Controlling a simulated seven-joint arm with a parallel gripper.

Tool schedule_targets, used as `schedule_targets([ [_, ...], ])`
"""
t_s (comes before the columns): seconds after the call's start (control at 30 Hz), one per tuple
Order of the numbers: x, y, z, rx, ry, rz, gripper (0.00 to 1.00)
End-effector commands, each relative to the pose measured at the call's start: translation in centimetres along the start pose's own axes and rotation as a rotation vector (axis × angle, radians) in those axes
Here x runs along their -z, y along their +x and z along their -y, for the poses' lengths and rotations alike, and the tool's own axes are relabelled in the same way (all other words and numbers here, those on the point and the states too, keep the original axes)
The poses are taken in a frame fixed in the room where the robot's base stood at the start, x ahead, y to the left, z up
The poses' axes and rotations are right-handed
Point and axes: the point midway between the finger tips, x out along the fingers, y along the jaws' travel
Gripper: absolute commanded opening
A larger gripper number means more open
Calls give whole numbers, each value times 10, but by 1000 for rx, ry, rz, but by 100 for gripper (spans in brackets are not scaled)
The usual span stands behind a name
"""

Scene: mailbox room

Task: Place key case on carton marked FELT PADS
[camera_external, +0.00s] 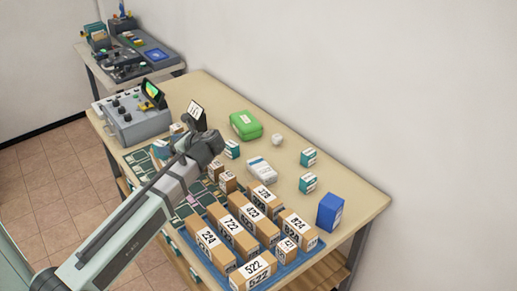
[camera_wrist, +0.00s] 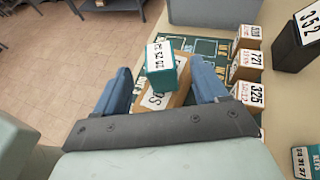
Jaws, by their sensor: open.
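My gripper (camera_wrist: 160,68) is open in the wrist view, one finger on each side of a small teal box with a white printed label (camera_wrist: 166,80). The teal box appears on or just above a brown carton (camera_wrist: 176,99) with a white label, partly hidden by it.
Several numbered brown cartons (camera_external: 235,237) stand at the table's near end, beside a blue box (camera_external: 330,212). A green case (camera_external: 245,125), a white box (camera_external: 261,170) and teal boxes (camera_external: 309,157) stand further back. A grey console (camera_external: 132,118) fills the far left end.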

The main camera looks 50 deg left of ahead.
Motion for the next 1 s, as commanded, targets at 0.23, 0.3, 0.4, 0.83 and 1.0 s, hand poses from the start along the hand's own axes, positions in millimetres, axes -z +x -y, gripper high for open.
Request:
schedule_targets([
  [0.23, 0, -38, 1, 1, 0, 0, 72],
  [0.3, 0, -45, 1, 0, 0, 1, 72],
  [0.4, 0, -52, 0, 0, 0, 1, 72],
  [0.83, 0, -56, 0, -1, 0, 1, 75],
  [1.0, 2, -66, 1, 16, 4, 0, 91],
])
